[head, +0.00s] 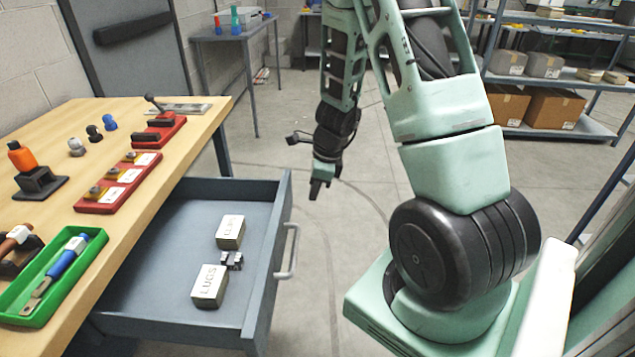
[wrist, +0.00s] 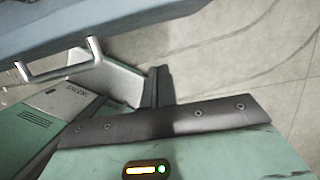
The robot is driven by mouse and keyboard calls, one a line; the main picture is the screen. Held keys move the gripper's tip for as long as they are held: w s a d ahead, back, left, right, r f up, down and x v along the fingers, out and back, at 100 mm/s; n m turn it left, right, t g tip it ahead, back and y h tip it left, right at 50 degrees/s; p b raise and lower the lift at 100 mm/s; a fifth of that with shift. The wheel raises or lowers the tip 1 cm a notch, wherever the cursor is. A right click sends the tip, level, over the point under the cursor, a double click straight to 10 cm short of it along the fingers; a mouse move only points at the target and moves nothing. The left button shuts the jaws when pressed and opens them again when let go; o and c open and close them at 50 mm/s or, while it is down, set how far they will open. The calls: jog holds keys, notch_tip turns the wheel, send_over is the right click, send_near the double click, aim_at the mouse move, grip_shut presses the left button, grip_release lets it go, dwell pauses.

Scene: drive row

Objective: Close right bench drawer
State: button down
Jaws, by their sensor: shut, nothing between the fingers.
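The bench drawer (head: 160,280) is a blue-grey tray pulled far out from under the wooden bench top. Its front panel (head: 268,262) carries a pale bar handle (head: 289,252). Inside lie two small boxes, one marked LUGS (head: 209,286) and another (head: 230,231) behind it, with a small dark part (head: 232,261) between them. My gripper (head: 315,190) hangs beyond the far end of the drawer front, to the right of it and apart from it. In the wrist view the fingers (wrist: 158,85) are shut and empty, and the handle (wrist: 62,65) shows at upper left.
The bench top (head: 110,232) holds a green tray (head: 94,252) with tools, red holders (head: 118,184), and an orange-topped item (head: 21,156). A grey table (head: 232,32) stands behind. Shelves with cartons (head: 553,107) stand at right. Floor beyond the drawer front is clear.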

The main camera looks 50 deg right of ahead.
jog(key=shift+w+a+f+p, duration=0.1)
jog(key=shift+w+a+f, duration=0.3)
jog(key=shift+w+a, duration=0.15)
jog(key=shift+w+a+f+p, duration=0.15)
jog(key=shift+w+a+f, duration=0.25)
jog(key=shift+w, duration=0.3)
jog(key=shift+w+a+f+p, duration=0.1)
jog(key=shift+w+a+f, duration=0.3)
jog(key=shift+w+a, duration=0.15)
jog(key=shift+w, duration=0.1)
